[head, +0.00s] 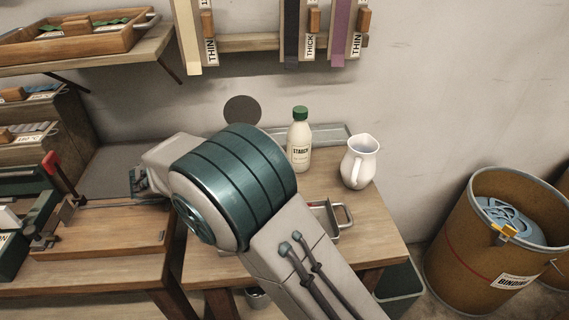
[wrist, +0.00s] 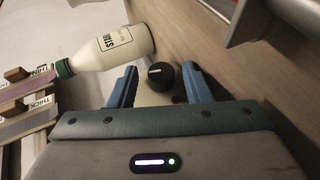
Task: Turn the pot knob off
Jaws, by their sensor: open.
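A black round knob (wrist: 161,78) with a pale pointer line shows in the wrist view, on a light surface (wrist: 151,98). My gripper (wrist: 159,67) is open, with one blue finger on each side of the knob. A gap shows between each finger and the knob, and I cannot tell how deep the fingers reach. In the head view my arm hides the knob, the pot and the gripper fingers.
A starch bottle (head: 299,148) with a green cap stands behind my arm, and it also shows close to the fingers in the wrist view (wrist: 118,48). A white jug (head: 359,163) stands to its right on the table (head: 377,225). A brown drum (head: 463,250) stands at the right.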

